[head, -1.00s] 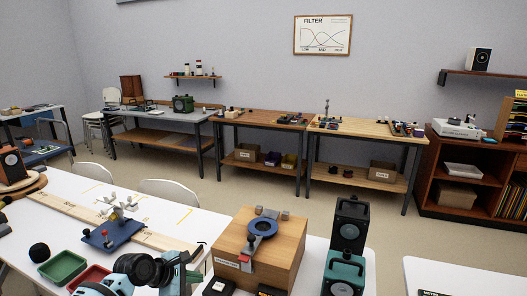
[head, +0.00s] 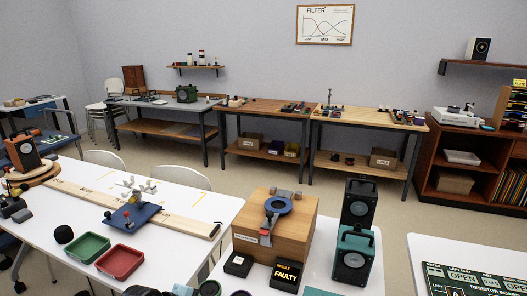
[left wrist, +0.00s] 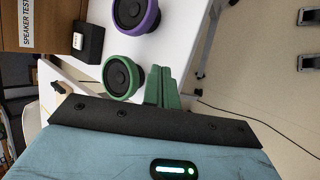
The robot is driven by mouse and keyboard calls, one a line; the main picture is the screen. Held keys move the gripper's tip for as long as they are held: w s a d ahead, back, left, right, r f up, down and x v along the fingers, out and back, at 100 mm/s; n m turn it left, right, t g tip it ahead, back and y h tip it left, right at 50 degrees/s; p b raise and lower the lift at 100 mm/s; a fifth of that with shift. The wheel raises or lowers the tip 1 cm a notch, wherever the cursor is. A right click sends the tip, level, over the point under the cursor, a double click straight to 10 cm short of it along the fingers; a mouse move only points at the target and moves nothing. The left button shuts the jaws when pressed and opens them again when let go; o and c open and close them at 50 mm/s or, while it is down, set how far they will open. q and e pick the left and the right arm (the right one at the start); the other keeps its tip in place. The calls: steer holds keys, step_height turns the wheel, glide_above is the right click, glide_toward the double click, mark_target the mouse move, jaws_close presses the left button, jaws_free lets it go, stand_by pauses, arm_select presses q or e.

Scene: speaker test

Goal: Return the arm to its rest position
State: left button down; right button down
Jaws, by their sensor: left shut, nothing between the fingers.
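In the left wrist view, my left gripper (left wrist: 162,88) shows as two green fingers lying together, shut and empty. They appear right beside a green-rimmed round driver (left wrist: 122,77); I cannot tell whether they touch it. A purple-rimmed driver (left wrist: 134,12) lies further up in that view. In the head view only small dark and teal parts of my left arm show at the bottom edge, and the fingers are not clear there. My right gripper is in neither view.
A wooden box (head: 280,222) with a blue ring stands on the white table. Black and teal speakers (head: 352,258) stand to its right. A green tray (head: 88,247), a red tray (head: 120,262) and a blue stand (head: 132,216) are at left. A block labelled FAULTY (head: 285,277) lies in front.

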arm_select(q)
steer(key=s+f+m+g+y, duration=0.1)
steer(key=s+f+m, duration=0.3)
steer(key=s, duration=0.8)
steer(key=s+f+m+g+y, duration=0.1)
steer(key=s+f+m, duration=0.3)
steer(key=s, duration=0.7)
steer(key=s+a+r+m+g+y, duration=0.1)
steer(key=s+a+r+m, duration=0.15)
steer(key=s, duration=0.45)
steer(key=s+a+r+m+g+y, duration=0.1)
steer(key=s+a+r+m+y, duration=0.15)
steer(key=s, duration=0.45)
steer(key=s+a+r+m+g, duration=0.1)
steer(key=s+a+m, duration=0.2)
steer(key=s, duration=0.4)
steer(key=w+d+f+t+h+p, duration=0.1)
steer(key=w+d+f+t, duration=0.2)
steer(key=w+f+t, duration=0.4)
steer(key=shift+w+d+f+t, duration=0.4)
steer(key=shift+w+t, duration=0.1)
steer(key=shift+t, duration=0.4)
steer(key=shift+h, duration=0.25)
